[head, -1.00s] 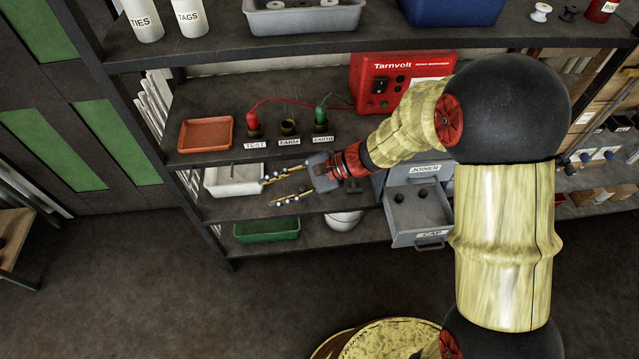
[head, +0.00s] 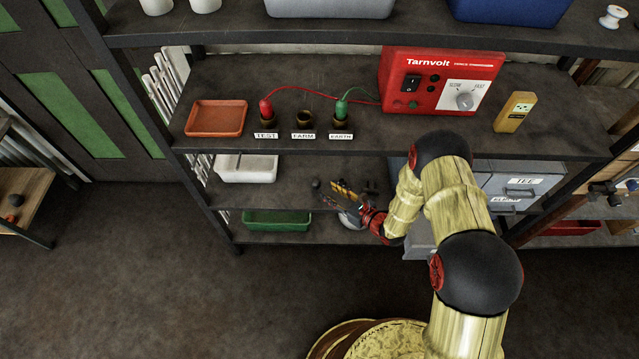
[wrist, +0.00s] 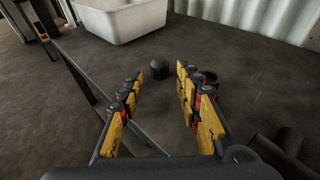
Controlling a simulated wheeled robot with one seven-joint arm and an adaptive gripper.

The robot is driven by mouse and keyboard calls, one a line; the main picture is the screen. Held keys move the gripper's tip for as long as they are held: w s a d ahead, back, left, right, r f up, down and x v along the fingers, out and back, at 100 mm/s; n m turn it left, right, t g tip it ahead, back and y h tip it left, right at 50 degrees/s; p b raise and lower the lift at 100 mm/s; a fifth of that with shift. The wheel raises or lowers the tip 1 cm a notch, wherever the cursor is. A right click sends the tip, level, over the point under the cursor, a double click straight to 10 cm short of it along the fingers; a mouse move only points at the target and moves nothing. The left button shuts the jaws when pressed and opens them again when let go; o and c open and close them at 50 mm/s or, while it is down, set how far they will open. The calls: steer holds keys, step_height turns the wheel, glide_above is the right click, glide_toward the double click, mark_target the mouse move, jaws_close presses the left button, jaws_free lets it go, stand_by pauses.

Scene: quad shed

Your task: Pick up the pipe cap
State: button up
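A small dark round piece that looks like the pipe cap (head: 316,183) sits on the middle shelf (head: 290,195), right of the white tray. In the wrist view the dark cap (wrist: 159,69) stands on the shelf straight ahead, just beyond the fingertips and between their lines. My gripper (head: 336,193) is low over the middle shelf, just right of the cap. In the wrist view my gripper (wrist: 157,82) is open, with nothing between its yellow fingers. I cannot tell the exact gap to the cap.
A white tray (wrist: 122,22) stands behind the cap. Another small dark piece (wrist: 209,76) lies beside the right finger, and dark pipe fittings (wrist: 280,145) lie nearer. A green tray (head: 277,221) is below. The upper shelf, with its orange tray (head: 215,118) and red box (head: 440,75), overhangs.

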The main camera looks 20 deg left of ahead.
mark_target(319, 185)
steer(key=b+x, duration=0.2)
steer(key=x, duration=0.4)
steer(key=shift+a+f, duration=0.15)
steer(key=shift+c, duration=1)
steer(key=c, duration=0.4)
steer(key=shift+c, duration=0.4)
